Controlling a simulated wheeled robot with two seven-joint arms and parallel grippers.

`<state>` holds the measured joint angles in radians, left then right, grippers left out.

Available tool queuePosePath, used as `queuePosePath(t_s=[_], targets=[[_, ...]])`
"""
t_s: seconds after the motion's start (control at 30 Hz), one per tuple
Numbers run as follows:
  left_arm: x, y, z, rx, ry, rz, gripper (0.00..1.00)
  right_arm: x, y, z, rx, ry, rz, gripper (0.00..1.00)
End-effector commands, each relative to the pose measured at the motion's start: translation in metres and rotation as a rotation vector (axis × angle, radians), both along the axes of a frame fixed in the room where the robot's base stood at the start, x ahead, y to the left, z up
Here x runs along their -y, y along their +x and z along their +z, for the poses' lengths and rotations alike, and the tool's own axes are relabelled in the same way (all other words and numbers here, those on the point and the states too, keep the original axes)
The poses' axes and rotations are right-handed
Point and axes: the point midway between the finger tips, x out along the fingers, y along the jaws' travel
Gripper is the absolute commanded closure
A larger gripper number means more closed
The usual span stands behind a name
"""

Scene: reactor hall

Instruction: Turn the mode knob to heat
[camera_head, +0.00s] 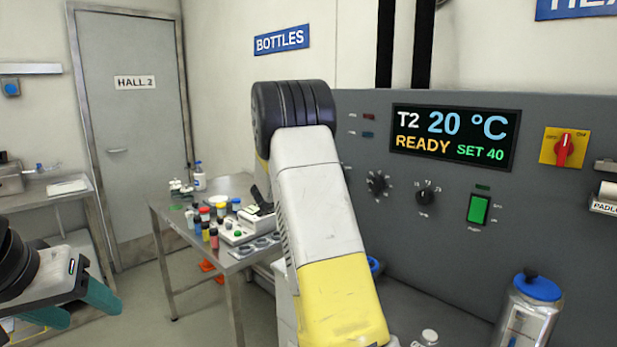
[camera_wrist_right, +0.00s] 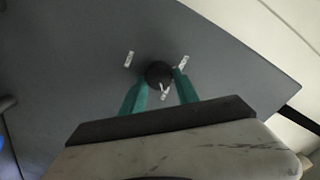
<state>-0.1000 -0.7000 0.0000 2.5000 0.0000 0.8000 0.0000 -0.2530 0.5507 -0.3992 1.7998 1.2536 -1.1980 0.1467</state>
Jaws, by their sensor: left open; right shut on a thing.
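The right wrist view shows a round black knob (camera_wrist_right: 158,73) on a grey panel, with three small white labels around it, too small to read. My right gripper (camera_wrist_right: 161,80) has its teal fingers on either side of this knob and is shut on it. In the head view my right arm covers that part of the panel, so the gripped knob and right fingertips are hidden. A small light mark shows at the knob's lower edge. My left gripper (camera_head: 78,308) is open and empty at the lower left, away from the panel.
The grey panel (camera_head: 560,235) carries a display (camera_head: 455,137) reading 20 °C, READY, SET 40. Two other black knobs (camera_head: 377,183) (camera_head: 425,192), a green switch (camera_head: 478,208) and a red rotary switch (camera_head: 564,149) are on it. A steel table (camera_head: 160,210) holds several bottles.

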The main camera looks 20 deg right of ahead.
Motion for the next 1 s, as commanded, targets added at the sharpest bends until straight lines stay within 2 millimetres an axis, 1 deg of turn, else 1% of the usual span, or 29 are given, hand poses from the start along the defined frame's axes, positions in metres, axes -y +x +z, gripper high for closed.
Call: queuePosePath(t_s=[0.27, 0.3, 0.4, 0.67, 0.77, 0.87, 1.0], targets=[[0.000, 0.000, 0.000, 0.000, 0.000, 0.000, 0.42, 0.000, 0.000, 0.000, 0.001, 0.002, 0.000, 1.00], [0.000, 0.000, 0.000, 0.000, 0.000, 0.000, 0.42, 0.000, 0.000, 0.000, 0.001, 0.002, 0.000, 0.59], [0.000, 0.000, 0.000, 0.000, 0.000, 0.000, 0.42, 0.000, 0.000, 0.000, 0.000, 0.002, 0.000, 0.43], [0.000, 0.000, 0.000, 0.000, 0.000, 0.000, 0.42, 0.000, 0.000, 0.000, 0.001, 0.001, 0.001, 0.43], [0.000, 0.000, 0.000, 0.000, 0.000, 0.000, 0.42, -0.005, -0.001, 0.000, 0.000, 0.002, 0.002, 0.43], [0.000, 0.000, 0.000, 0.000, 0.000, 0.000, 0.42, -0.016, -0.005, -0.001, 0.000, 0.003, 0.003, 0.43], [0.000, 0.000, 0.000, 0.000, 0.000, 0.000, 0.42, -0.039, -0.015, 0.000, 0.000, 0.002, 0.004, 0.43]])
